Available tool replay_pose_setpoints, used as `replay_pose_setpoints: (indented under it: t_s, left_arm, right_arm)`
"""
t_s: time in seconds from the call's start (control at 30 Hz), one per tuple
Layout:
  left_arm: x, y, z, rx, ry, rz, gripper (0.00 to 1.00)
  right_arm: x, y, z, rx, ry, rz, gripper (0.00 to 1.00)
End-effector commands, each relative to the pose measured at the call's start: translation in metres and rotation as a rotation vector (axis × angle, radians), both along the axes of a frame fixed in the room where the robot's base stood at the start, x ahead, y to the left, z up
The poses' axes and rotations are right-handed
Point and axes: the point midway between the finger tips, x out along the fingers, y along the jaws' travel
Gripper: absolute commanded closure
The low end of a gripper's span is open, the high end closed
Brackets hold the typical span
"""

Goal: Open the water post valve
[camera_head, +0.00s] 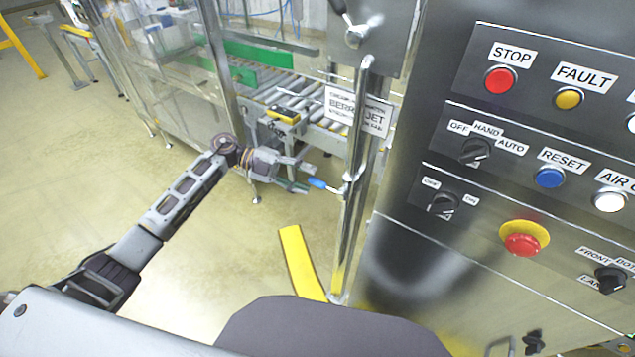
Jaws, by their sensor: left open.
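The water post is a shiny vertical pipe (357,150) standing left of the control cabinet. A small valve with a blue handle (318,184) sits low on the pipe, with the handle pointing left. My left gripper (309,177) comes in from the left and is open, with its fingers pointing right at the blue handle. The fingertips are very close to the handle; I cannot tell whether they touch it. My right gripper is not in view.
A steel control cabinet (400,245) with buttons and switches fills the right side. A roller conveyor (290,95) with glass guarding stands behind the pipe. The floor (90,180) at left is clear.

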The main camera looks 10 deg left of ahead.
Motion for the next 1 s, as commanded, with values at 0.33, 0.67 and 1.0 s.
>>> replay_pose_setpoints:
  t_s: [0.33, 0.67, 1.0]
  left_arm:
    - [-0.002, -0.035, -0.008, -0.001, 0.0, 0.001, 0.59]
    - [-0.002, -0.04, -0.009, 0.001, 0.0, 0.001, 0.59]
    - [-0.002, -0.04, -0.009, 0.001, 0.0, 0.001, 0.9]
  right_arm:
    - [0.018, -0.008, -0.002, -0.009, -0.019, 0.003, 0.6]
    - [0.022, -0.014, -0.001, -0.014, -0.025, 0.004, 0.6]
    - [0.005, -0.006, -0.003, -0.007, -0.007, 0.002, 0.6]
